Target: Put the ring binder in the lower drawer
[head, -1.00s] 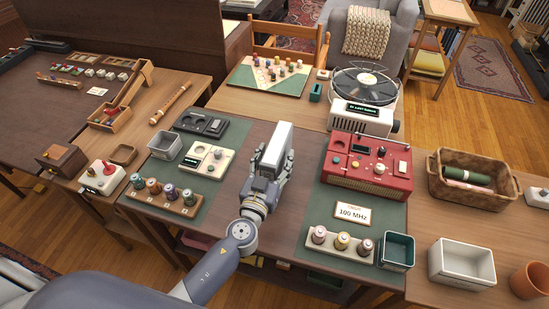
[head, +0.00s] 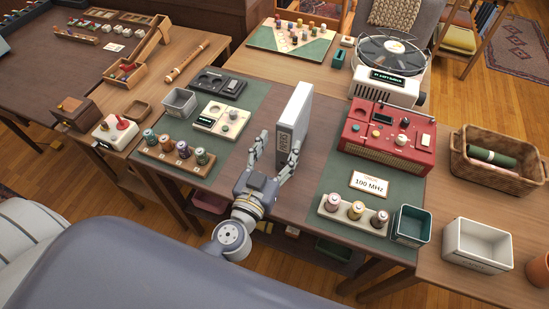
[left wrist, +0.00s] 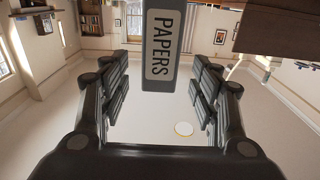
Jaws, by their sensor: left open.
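The ring binder (head: 297,115) is grey-white and stands upright on the bare middle strip of the table, with its spine label facing me. In the left wrist view the binder (left wrist: 160,82) shows its "PAPERS" label at the top centre, between and beyond the fingers. My left gripper (head: 273,152) is open just in front of the spine, with one finger toward each side. In the left wrist view the gripper (left wrist: 160,95) has clear gaps to the binder on both sides. I cannot make out the lower drawer. My right gripper is out of view.
A red radio (head: 388,137) and a spool rack (head: 354,211) stand right of the binder. A control box (head: 222,119) and another spool rack (head: 177,153) stand to the left. A green bin (head: 411,225) is near the front edge. Items show on a level under the table.

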